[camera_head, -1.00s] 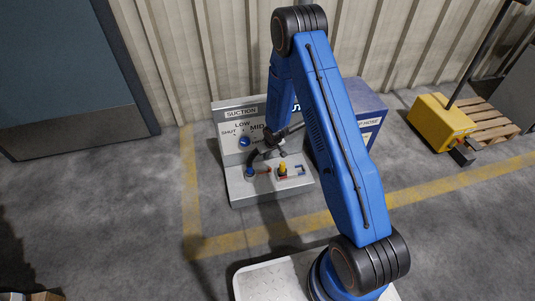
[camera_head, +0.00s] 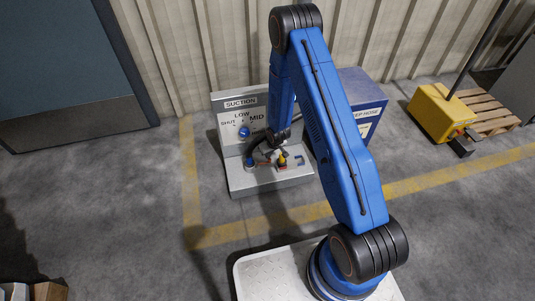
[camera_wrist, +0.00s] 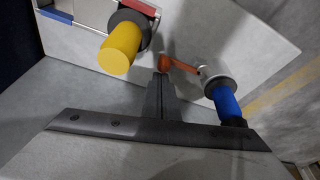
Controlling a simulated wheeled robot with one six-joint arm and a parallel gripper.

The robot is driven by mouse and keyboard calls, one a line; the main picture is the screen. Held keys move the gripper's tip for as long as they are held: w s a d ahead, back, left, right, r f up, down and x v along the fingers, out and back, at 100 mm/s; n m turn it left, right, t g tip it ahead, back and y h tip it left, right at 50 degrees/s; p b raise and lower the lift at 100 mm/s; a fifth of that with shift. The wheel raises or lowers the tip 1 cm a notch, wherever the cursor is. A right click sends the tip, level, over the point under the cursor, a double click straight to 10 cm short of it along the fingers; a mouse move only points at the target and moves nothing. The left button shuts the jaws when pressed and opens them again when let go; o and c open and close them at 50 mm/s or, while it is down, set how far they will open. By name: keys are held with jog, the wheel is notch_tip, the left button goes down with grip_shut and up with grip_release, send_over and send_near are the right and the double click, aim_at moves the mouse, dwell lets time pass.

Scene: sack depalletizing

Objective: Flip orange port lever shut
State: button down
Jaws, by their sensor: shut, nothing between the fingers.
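The orange lever (camera_wrist: 183,65) shows in the wrist view. It runs left from a grey port collar (camera_wrist: 216,75) to a rounded orange end. A blue cylinder (camera_wrist: 226,102) sticks out from that collar. My gripper (camera_wrist: 161,82) is shut and empty, its fingertips just below the lever's rounded end; whether they touch it I cannot tell. A yellow knob (camera_wrist: 120,48) on a dark collar stands to the left. In the head view my gripper (camera_head: 266,151) is over the grey suction panel (camera_head: 240,185), and my arm hides part of the panel there.
The panel's upright back carries a blue dial (camera_head: 244,132) and lettering. A blue-grey cabinet (camera_head: 362,95) stands to its right. A yellow box (camera_head: 440,110) and a wooden pallet (camera_head: 490,107) are farther right. The floor left of the panel is clear.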

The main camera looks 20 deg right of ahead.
aim_at(270, 162)
jog(key=shift+s, duration=0.15)
jog(key=s+m, duration=0.1)
jog(key=m+h, duration=0.1)
jog(key=m, duration=0.1)
jog(key=shift+s, duration=0.4)
jog(key=m, duration=0.1)
jog(key=s+m+h, duration=0.1)
jog(key=shift+s+a+m, duration=0.1)
jog(key=shift+s+m, duration=0.2)
jog(key=shift+m, duration=0.1)
jog(key=m, duration=0.1)
jog(key=s+m, duration=0.1)
jog(key=shift+s+a+m+h, duration=0.3)
jog(key=shift+a+m+h, duration=0.05)
jog(key=shift+m+h, duration=0.05)
jog(key=m, duration=0.1)
jog(key=s+a+m+g+h, duration=0.1)
jog(key=m, duration=0.1)
jog(key=shift+s+a+m, duration=0.2)
jog(key=shift+s+m, duration=0.1)
jog(key=shift+s+a, duration=0.6)
jog(key=shift+a, duration=0.25)
jog(key=shift+s+a, duration=0.25)
jog(key=shift+a, duration=0.5)
jog(key=shift+s+a, duration=0.1)
jog(key=shift+a, duration=0.1)
